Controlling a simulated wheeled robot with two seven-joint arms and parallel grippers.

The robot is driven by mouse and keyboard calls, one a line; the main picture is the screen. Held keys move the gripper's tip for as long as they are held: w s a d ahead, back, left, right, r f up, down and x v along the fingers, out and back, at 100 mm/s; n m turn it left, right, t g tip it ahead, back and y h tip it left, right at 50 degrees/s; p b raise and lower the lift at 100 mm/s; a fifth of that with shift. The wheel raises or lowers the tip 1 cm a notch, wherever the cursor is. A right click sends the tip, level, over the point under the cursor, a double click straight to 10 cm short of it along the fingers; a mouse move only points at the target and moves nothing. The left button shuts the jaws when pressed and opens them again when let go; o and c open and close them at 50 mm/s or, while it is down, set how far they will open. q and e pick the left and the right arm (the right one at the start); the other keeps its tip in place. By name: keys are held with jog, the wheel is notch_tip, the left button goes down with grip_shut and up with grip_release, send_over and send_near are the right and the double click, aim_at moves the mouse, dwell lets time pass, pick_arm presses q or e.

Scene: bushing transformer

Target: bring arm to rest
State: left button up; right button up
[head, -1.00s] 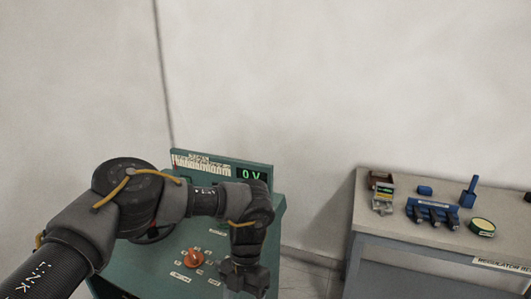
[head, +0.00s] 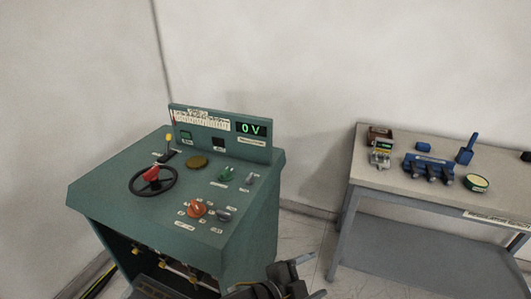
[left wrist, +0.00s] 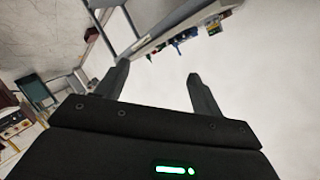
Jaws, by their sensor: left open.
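My left gripper (head: 312,276) shows at the bottom edge of the head view, in front of the console's lower right corner. Its two fingers are apart and point to the right. Most of my left arm is out of the head view. In the left wrist view the gripper (left wrist: 157,72) is open, with nothing between its fingers. My right gripper is in neither view.
A green control console (head: 112,192) carries a black handwheel (head: 135,187), an orange knob (head: 197,209) and a display (head: 251,129) reading 0 V. A grey table (head: 400,187) with several small parts stands at right. Bare floor lies between them.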

pick_arm(q)
jog(key=s+a+f+n+y, duration=0.2)
jog(key=a+f+n+y, duration=0.25)
jog(key=a, duration=0.45)
jog(key=s+a+f+n+y, duration=0.1)
jog(key=a+f+n+y, duration=0.2)
jog(key=a+f+n, duration=0.5)
jog(key=s+a+f+n+g+y, duration=0.3)
jog(key=s+a+n+g+y, duration=0.15)
jog(key=s+a, duration=1.25)
notch_tip(320, 180, down, 26)
jog(key=w+a+g, duration=0.1)
jog(key=s+a+f+g, duration=0.1)
jog(key=s+a+f, duration=0.2)
jog(key=s+f, duration=1.2)
jog(key=shift+s+f, duration=0.35)
jog(key=shift+s, duration=0.2)
jog(key=shift+g, duration=0.25)
